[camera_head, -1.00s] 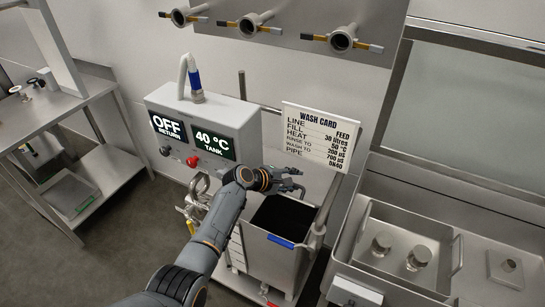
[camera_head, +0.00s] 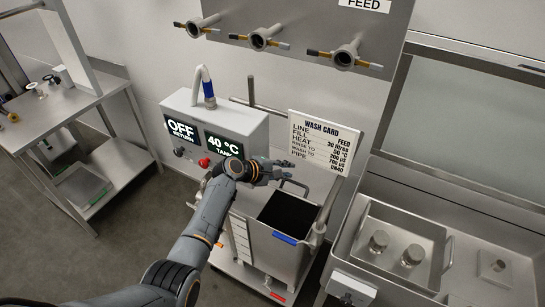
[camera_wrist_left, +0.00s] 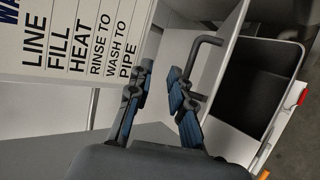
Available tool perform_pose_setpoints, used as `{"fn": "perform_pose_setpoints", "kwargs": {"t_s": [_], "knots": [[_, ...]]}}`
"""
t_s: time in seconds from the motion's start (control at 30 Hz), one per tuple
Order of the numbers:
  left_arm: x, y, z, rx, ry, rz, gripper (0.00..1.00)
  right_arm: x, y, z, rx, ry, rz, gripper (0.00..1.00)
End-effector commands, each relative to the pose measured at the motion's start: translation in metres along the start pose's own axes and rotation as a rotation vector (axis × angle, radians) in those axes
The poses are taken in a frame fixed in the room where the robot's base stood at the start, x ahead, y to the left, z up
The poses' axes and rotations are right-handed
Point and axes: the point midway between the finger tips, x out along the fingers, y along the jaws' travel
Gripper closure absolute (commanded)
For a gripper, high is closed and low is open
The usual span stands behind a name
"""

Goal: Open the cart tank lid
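The cart tank (camera_head: 270,247) is a steel box with a blue tag on its front rim, standing on the wheeled cart. Its top shows a dark, rounded rectangle that looks like an open mouth; it also shows in the wrist view (camera_wrist_left: 250,92). A bent grey bar handle (camera_head: 296,184) rises at the tank's back edge, and in the wrist view the handle (camera_wrist_left: 208,40) is beside the right-hand finger. My left gripper (camera_head: 282,169) is above the tank's back edge, fingers apart and empty. My right gripper is not in view.
The control box (camera_head: 235,127) and the wash card (camera_head: 325,140) stand close behind my left gripper. A sink basin (camera_head: 440,235) with steel parts is at the right. A steel shelf table (camera_head: 75,105) is at the left. Pipe valves (camera_head: 262,38) are on the wall above.

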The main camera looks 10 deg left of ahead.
Motion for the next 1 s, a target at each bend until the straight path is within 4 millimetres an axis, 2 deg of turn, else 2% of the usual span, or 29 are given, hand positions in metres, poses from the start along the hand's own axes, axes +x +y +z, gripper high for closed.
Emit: {"fn": "perform_pose_setpoints", "kwargs": {"t_s": [0.13, 0.3, 1.0], "knots": [[-0.013, 0.006, -0.004, 0.000, 0.007, 0.000, 0.79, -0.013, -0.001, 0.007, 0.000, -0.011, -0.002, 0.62], [-0.023, 0.010, -0.005, 0.002, 0.010, 0.001, 0.79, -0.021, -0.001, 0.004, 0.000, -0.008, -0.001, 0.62], [-0.064, 0.027, -0.005, 0.001, 0.007, -0.001, 0.79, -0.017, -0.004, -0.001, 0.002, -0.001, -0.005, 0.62]]}}
